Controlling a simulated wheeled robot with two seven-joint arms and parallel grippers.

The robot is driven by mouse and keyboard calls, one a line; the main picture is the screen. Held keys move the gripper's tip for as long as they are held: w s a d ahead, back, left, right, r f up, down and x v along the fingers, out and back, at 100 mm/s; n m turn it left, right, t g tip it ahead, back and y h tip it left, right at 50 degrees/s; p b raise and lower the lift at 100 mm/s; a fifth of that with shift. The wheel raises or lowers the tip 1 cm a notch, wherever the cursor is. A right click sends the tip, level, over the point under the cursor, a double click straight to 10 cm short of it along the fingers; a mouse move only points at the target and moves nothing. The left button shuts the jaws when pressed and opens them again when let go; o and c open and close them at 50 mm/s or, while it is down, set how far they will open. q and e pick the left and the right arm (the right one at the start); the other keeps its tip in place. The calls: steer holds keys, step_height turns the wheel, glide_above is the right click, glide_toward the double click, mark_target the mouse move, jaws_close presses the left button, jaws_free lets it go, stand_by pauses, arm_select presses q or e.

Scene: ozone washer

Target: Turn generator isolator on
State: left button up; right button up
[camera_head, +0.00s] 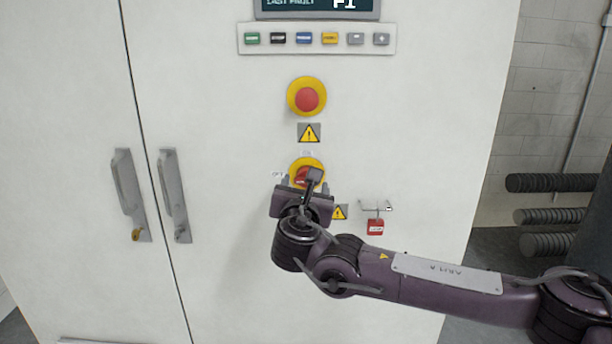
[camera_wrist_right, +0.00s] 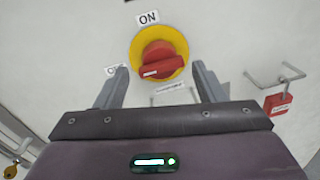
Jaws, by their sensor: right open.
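The generator isolator is a red rotary knob on a round yellow plate (camera_head: 306,164) on the white cabinet front. In the right wrist view, the red knob (camera_wrist_right: 160,66) lies nearly level, its white mark at the left end, toward the OFF label (camera_wrist_right: 115,69). The ON label (camera_wrist_right: 148,18) is above the plate. My right gripper (camera_head: 305,184) is open in front of the isolator and partly hides it in the head view. In the right wrist view its fingers (camera_wrist_right: 159,70) stand apart at the knob's lower left and right, without visible contact. My left gripper is out of view.
A red emergency button (camera_head: 307,98) on yellow sits above, under a button row (camera_head: 318,39). A red padlock (camera_head: 376,228) hangs on a bracket right of the isolator. Two door handles (camera_head: 130,194) (camera_head: 174,195) are at left, one with a brass-coloured padlock (camera_head: 137,235).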

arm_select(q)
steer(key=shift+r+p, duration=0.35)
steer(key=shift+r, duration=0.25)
arm_select(e)
steer(key=shift+w+d, duration=0.1)
steer(key=shift+w, duration=1.4)
steer(key=c, duration=0.7)
arm_select(q)
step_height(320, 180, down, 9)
steer(key=b, duration=0.9)
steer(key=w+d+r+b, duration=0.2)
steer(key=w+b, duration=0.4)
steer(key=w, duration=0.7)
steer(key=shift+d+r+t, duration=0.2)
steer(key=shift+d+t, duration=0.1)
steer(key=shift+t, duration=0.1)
arm_select(e)
steer(key=shift+d+r+m+g+y, duration=0.1)
steer(key=shift+m+g+y, duration=0.1)
steer(key=shift+m, duration=2.65)
steer(key=shift+d+f+m+g+y, duration=0.1)
steer(key=shift+m+y, duration=0.1)
steer(key=shift+m, duration=2.7)
steer(key=shift+d+r+m+g+y, duration=0.1)
steer(key=shift+m+y, duration=0.1)
steer(key=shift+m, duration=2.65)
steer(key=shift+c, duration=0.2)
